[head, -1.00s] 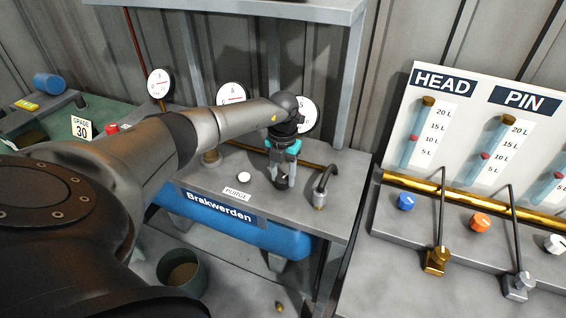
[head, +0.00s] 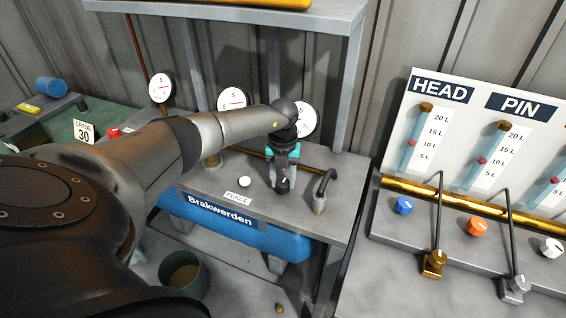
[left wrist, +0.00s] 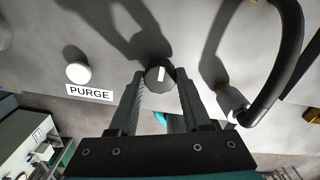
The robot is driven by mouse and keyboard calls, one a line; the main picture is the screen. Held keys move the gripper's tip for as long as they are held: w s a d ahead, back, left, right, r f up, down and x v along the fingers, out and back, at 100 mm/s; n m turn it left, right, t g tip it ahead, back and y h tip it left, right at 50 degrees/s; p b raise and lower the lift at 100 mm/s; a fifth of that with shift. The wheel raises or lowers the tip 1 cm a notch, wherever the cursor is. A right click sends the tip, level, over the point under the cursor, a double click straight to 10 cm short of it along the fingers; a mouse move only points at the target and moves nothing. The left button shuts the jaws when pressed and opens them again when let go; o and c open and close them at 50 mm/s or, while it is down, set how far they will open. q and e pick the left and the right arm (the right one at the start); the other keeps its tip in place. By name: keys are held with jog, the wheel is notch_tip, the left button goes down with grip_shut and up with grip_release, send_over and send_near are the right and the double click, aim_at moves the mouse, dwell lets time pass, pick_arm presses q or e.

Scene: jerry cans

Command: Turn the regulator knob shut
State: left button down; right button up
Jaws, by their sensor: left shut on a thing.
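The regulator knob is a dark round knob (left wrist: 160,76) with a white pointer line, on the grey top of the Brakwerden bench (head: 215,185). In the head view the knob (head: 283,185) shows just below my left gripper (head: 282,178). In the left wrist view my left gripper (left wrist: 160,85) points down with a finger on each side of the knob and is shut on it. The white line points roughly up in that view. My right gripper is not in view.
A white purge button (left wrist: 78,73) with a PURGE label (left wrist: 89,92) sits left of the knob. A black hose (head: 327,184) bends up close on the right. Dial gauges (head: 232,98) stand behind. A panel with HEAD and PIN gauges (head: 470,130) is at right.

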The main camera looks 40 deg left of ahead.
aim_at(283, 183)
pick_arm(q)
jog(key=shift+c, duration=1.8)
grip_release()
jog(key=shift+r, duration=0.1)
notch_tip(283, 183, up, 15)
jog(key=shift+p, duration=0.3)
jog(key=shift+d, duration=0.1)
